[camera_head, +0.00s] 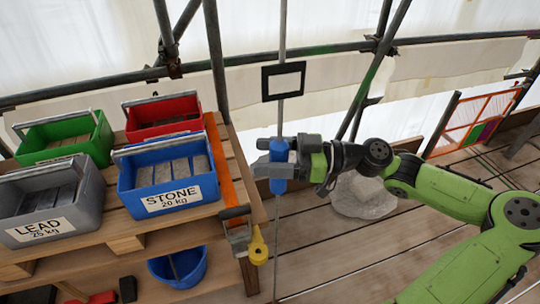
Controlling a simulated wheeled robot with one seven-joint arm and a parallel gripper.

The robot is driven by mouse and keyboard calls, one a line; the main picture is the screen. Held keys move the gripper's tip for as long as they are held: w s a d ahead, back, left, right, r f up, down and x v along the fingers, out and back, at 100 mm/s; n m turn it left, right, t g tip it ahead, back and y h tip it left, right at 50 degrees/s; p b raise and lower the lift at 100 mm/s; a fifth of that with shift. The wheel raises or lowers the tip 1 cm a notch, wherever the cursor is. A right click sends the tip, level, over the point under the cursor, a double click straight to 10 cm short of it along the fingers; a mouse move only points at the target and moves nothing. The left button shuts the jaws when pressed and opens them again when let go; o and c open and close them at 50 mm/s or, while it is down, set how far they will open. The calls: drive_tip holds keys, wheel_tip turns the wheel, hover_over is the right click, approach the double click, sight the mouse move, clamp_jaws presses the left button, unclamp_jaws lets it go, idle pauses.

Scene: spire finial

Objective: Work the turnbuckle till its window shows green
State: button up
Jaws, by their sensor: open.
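The blue turnbuckle (279,152) hangs upright on a thin vertical rod, right of the wooden shelf. My gripper (275,160) reaches in from the right, with its dark jaws open around the turnbuckle's body. I cannot tell whether the jaws touch it. A black square frame (283,68) sits on the rod above the turnbuckle, and its inside looks white. I see no green in it and cannot tell whether it is the turnbuckle's window.
Blue, grey, green and red weight crates (165,195) stand on the wooden shelf (120,232) at the left. A yellow weight (258,248) hangs by the shelf's corner. Scaffold poles cross behind. A pale sack (362,197) lies on the planks behind my arm.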

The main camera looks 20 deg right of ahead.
drive_tip(key=shift+c, duration=0.3)
drive_tip(key=c, duration=0.9)
drive_tip(key=shift+g, duration=0.3)
